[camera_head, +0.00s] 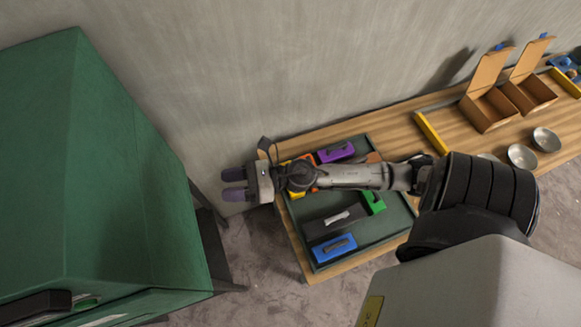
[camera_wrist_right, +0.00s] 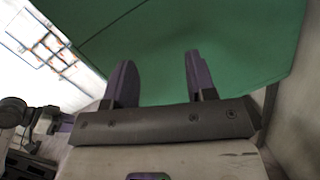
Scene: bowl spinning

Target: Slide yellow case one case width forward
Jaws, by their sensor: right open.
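The yellow case (camera_head: 297,193) shows only as a small patch near the left end of a dark green tray (camera_head: 393,229); my right wrist covers most of it. My right gripper (camera_head: 233,184) is open and empty, past the tray's left edge and left of the yellow case. In the right wrist view its two purple fingers (camera_wrist_right: 158,82) are spread apart, with a green surface beyond them. The yellow case cannot be made out in that view.
The tray also holds a purple case (camera_head: 335,153), a green case (camera_head: 374,203), a blue case (camera_head: 334,248) and a dark block (camera_head: 327,225). A large green cabinet (camera_head: 105,170) stands at left. Open boxes (camera_head: 487,108) and metal bowls (camera_head: 522,156) occupy the table's right part.

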